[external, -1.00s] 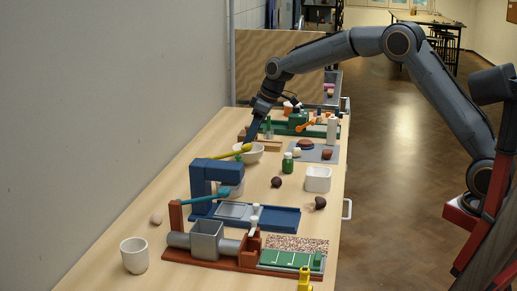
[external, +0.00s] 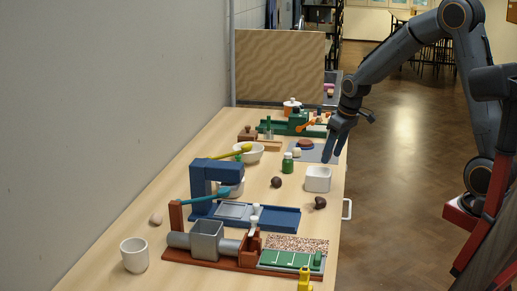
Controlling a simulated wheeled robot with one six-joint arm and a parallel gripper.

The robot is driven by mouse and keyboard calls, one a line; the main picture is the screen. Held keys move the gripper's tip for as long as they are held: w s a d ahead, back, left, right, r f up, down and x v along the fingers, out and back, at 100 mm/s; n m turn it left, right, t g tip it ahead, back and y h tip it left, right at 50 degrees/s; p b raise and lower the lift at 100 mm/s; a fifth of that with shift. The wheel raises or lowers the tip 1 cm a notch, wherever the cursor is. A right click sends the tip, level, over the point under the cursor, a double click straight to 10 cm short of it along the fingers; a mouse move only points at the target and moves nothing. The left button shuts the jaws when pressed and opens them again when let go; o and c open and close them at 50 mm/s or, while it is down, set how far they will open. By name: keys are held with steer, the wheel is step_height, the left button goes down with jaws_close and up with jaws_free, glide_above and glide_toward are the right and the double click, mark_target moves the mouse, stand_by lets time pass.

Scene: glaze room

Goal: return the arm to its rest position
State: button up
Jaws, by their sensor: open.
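My gripper (external: 336,146) is at the lower end of my raised, bent arm, at the right edge of the table. Its fingers point down over the grey mat (external: 309,155) and hide part of it. The jaws are open, and I see nothing held between them. My arm rises from its mount at the right and folds back over the floor beside the table.
The long table (external: 95,257) carries a blue press (external: 208,175), a red-brown device with a grey hopper (external: 207,240), a white cup (external: 134,255), a white square dish (external: 318,179), a green bottle (external: 287,163) and a bowl (external: 250,155). Open floor (external: 397,190) lies right of the table.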

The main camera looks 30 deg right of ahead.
steer(key=s+d+f+m, duration=0.1)
steer(key=s+d+f, duration=0.1)
steer(key=s, duration=0.5)
steer(key=s+d+f+m+g, duration=0.1)
steer(key=s+d+f, duration=0.1)
steer(key=s, duration=0.5)
steer(key=s+d+f+m+g+h, duration=0.1)
steer(key=s+d, duration=0.3)
steer(key=s, duration=0.4)
steer(key=shift+d+f, duration=0.35)
steer(key=shift+f, duration=0.45)
